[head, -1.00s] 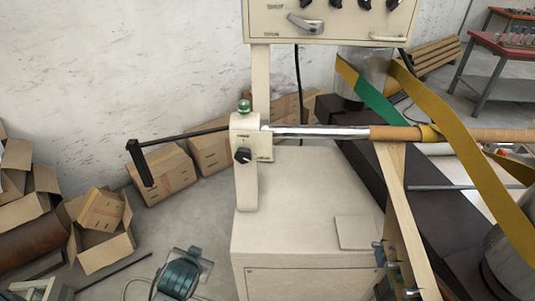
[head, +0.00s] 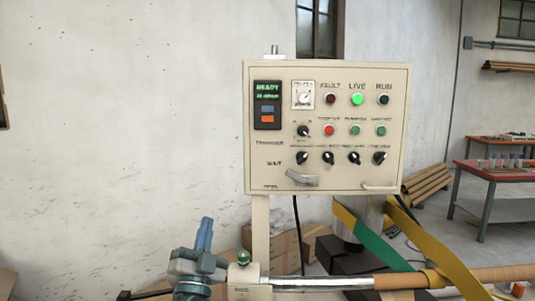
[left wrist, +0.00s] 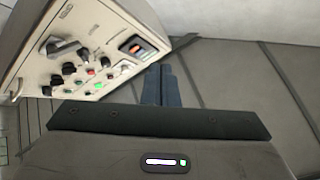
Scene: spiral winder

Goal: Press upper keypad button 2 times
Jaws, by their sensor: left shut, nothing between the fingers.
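The keypad (head: 267,92) is a dark panel at the upper left of the cream control box, with a green READY display. Its upper button (head: 267,109) is blue, and an orange button (head: 267,119) sits just below. In the left wrist view the keypad (left wrist: 134,46) shows at the box's near end. My left gripper (head: 207,222) points upward, shut and empty, below and left of the box, apart from the keypad. Its blue fingers (left wrist: 161,72) show in the left wrist view. My right gripper is in neither view.
The control box (head: 285,180) also carries lamps, knobs and a lever handle (head: 303,178). A green-topped post (head: 244,257) and a shiny shaft (head: 320,284) lie below. Yellow and green straps (head: 365,238) hang at right. The wall left of the box is clear.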

